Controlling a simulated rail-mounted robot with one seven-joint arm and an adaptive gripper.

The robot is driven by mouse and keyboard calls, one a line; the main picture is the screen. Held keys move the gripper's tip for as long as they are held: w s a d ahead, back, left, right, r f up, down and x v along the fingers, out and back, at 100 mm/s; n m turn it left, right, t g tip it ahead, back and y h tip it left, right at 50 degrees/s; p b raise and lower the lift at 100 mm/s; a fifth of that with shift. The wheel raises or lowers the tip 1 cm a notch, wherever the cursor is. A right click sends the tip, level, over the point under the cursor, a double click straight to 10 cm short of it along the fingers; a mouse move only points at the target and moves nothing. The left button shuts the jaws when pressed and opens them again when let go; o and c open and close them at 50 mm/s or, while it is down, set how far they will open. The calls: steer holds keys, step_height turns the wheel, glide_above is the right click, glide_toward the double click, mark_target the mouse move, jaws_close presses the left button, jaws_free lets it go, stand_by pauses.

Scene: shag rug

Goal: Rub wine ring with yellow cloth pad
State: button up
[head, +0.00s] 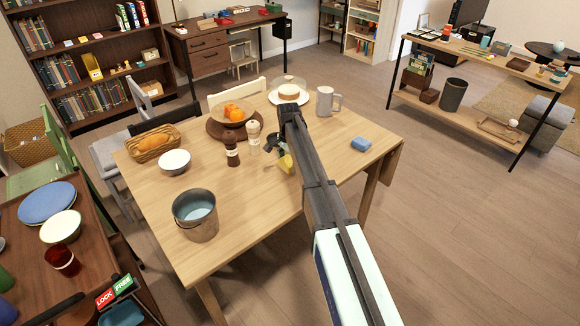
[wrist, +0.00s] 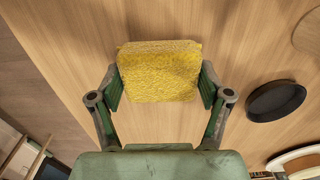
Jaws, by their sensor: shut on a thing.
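My gripper (wrist: 160,88) is shut on the yellow cloth pad (wrist: 158,62), with one finger against each side of it. The pad is a thick, rough-textured yellow block, and wood tabletop shows around it. In the head view the pad (head: 286,163) shows as a small yellow patch beside my arm, over the middle of the dining table (head: 255,195). I cannot tell whether it touches the wood. I see no wine ring in either view; the pad and my arm hide part of the tabletop.
Dark and pale mills (head: 231,150) stand left of the pad, near a fruit bowl (head: 235,114). A metal bucket (head: 196,222) stands at the table's front left, a blue sponge (head: 361,144) at right. A dark round dish (wrist: 276,100) lies right of my gripper.

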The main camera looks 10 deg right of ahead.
steer(key=shift+s+r+p, duration=0.1)
steer(key=shift+r+p, duration=1.3)
steer(key=shift+r, duration=1.45)
